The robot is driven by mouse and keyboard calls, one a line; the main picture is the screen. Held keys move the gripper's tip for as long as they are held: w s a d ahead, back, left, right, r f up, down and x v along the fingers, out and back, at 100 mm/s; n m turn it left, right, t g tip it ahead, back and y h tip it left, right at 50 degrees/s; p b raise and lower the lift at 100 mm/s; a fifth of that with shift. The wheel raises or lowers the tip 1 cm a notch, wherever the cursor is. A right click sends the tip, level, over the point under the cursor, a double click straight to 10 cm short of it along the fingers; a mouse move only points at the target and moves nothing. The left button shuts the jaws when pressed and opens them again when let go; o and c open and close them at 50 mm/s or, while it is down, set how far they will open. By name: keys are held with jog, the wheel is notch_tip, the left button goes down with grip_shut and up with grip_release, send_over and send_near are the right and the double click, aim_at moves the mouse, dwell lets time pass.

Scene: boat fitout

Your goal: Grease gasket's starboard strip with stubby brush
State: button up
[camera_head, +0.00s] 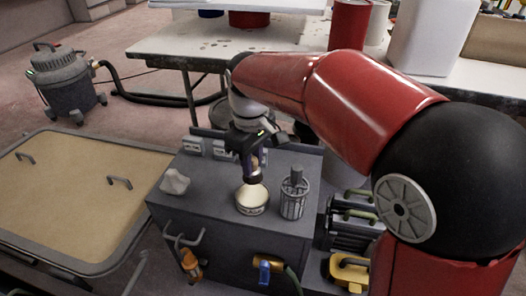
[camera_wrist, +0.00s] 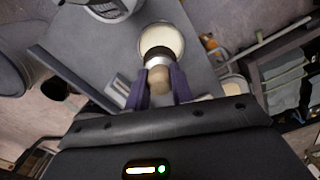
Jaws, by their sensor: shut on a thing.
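My gripper (camera_head: 252,163) points down over a grey cabinet and is shut on the stubby brush. The brush is over a round tin (camera_head: 252,206) with cream-coloured contents, also in the wrist view (camera_wrist: 172,30). I cannot tell whether the bristles touch the contents. The dark grey gasket (camera_head: 100,140) appears to run round the tan hatch panel (camera_head: 75,195) at the left; which strip is starboard is not clear.
The grey cabinet top (camera_head: 215,180) also carries a white crumpled cloth (camera_head: 174,181) and a grey slotted holder (camera_head: 293,201). Two handles (camera_head: 119,182) stand up from the panel. A vacuum (camera_head: 65,80) stands behind it. A white table (camera_head: 210,45) is at the back.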

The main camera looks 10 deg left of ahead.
aim_at(252, 178)
jog(key=shift+a+f+b, duration=0.1)
jog(key=shift+f+b, duration=2.25)
jog(key=shift+f, duration=0.4)
jog(key=shift+f, duration=0.65)
jog(key=shift+r, duration=0.15)
notch_tip(252, 178, up, 7)
jog(key=p, duration=0.6)
dwell(0.9)
